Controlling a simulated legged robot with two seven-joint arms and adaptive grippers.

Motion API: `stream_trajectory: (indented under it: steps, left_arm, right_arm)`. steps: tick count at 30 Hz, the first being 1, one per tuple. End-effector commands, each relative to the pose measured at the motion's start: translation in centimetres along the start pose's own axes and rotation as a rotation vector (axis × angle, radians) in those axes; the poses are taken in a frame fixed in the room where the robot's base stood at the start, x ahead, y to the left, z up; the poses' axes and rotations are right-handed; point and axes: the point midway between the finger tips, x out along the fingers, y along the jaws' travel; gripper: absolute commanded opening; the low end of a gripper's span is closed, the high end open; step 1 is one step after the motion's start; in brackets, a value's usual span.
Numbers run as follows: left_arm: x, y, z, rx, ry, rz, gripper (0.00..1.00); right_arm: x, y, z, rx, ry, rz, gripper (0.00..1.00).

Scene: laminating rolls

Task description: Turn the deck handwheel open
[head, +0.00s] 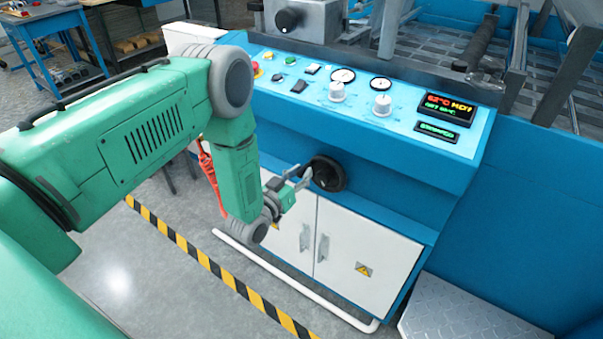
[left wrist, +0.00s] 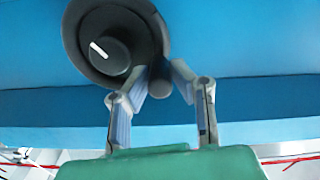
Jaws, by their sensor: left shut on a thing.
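The deck handwheel (head: 326,174) is a black round wheel on the blue front of the machine, below the control panel. It shows close up in the left wrist view (left wrist: 88,45), with a hub bearing a white line and a short dark handle (left wrist: 160,80) at its right rim. My left gripper (head: 300,177) is at the left side of the wheel. In the left wrist view its two fingers (left wrist: 158,80) stand on either side of the handle, shut on it. My right gripper is in neither view.
The control panel (head: 400,116) with knobs, gauges and a lit display (head: 447,108) is above the wheel. White cabinet doors (head: 345,245) are below it. A white rail (head: 290,285) runs low along the front. Striped floor tape (head: 205,262) and clear grey floor lie in front. A blue workbench (head: 50,45) stands at the back left.

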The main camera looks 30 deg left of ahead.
Motion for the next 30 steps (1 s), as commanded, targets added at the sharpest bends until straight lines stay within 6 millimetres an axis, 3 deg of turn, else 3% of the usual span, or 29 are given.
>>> stream_trajectory:
  steps: [11,30]
  left_arm:
    - [-0.1,-0.6,1.0,-0.176,0.001,-0.005,0.0]
    - [-0.1,-0.8,4.4,-0.777,0.003,-0.007,0.0]
  right_arm:
    - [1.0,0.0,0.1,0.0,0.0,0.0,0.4]
    - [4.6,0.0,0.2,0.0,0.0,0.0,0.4]
